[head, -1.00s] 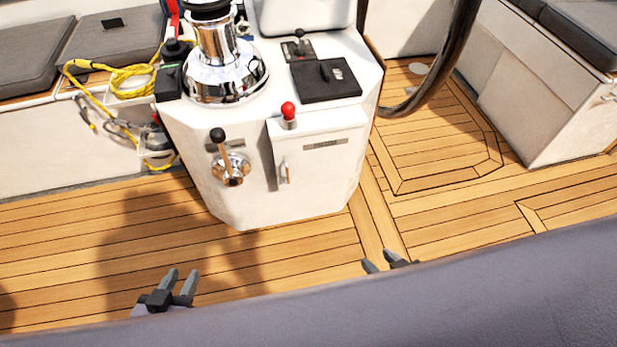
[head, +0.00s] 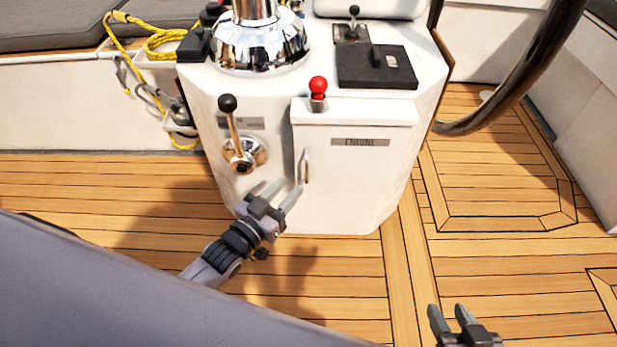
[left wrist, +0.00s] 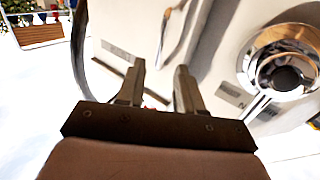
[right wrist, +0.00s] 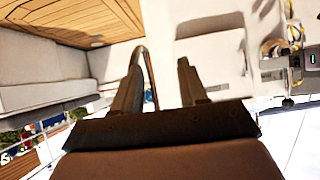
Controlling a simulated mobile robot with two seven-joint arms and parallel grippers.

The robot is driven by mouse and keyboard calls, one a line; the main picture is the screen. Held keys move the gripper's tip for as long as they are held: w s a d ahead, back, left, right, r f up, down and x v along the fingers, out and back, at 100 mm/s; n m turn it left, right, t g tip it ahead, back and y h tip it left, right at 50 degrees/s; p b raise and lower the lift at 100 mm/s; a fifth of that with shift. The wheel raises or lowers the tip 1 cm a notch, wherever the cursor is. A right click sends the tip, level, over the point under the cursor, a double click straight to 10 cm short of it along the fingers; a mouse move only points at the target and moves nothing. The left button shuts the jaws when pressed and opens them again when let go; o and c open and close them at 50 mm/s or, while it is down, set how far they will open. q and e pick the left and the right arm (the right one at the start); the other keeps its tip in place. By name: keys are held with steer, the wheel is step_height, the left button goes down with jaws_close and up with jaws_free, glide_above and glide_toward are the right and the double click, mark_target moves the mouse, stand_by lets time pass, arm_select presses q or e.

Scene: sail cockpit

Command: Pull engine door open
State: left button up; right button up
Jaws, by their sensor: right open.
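The engine door (head: 350,180) is a white panel marked ENGINE on the front of the console, and it looks shut. Its slim upright metal handle (head: 305,167) is near the door's left edge; the handle also shows at the top of the left wrist view (left wrist: 168,32). My left gripper (head: 281,188) is open and empty, just left of and slightly below the handle, apart from it as far as I can see. My right gripper (head: 450,314) is open and empty, low over the deck at the lower right; its spread fingers show in the right wrist view (right wrist: 158,75).
A black-knobbed lever (head: 233,135) on a chrome mount sticks out left of the door, close to my left gripper. A red-knobbed lever (head: 318,90) stands above the door. The dark steering wheel rim (head: 520,80) is at the right. The teak deck (head: 330,270) is clear.

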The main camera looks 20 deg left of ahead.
mark_target(306, 170)
arm_select(q)
steer(key=shift+b+x, duration=0.6)
steer(key=shift+x, duration=2.2)
jaws_close()
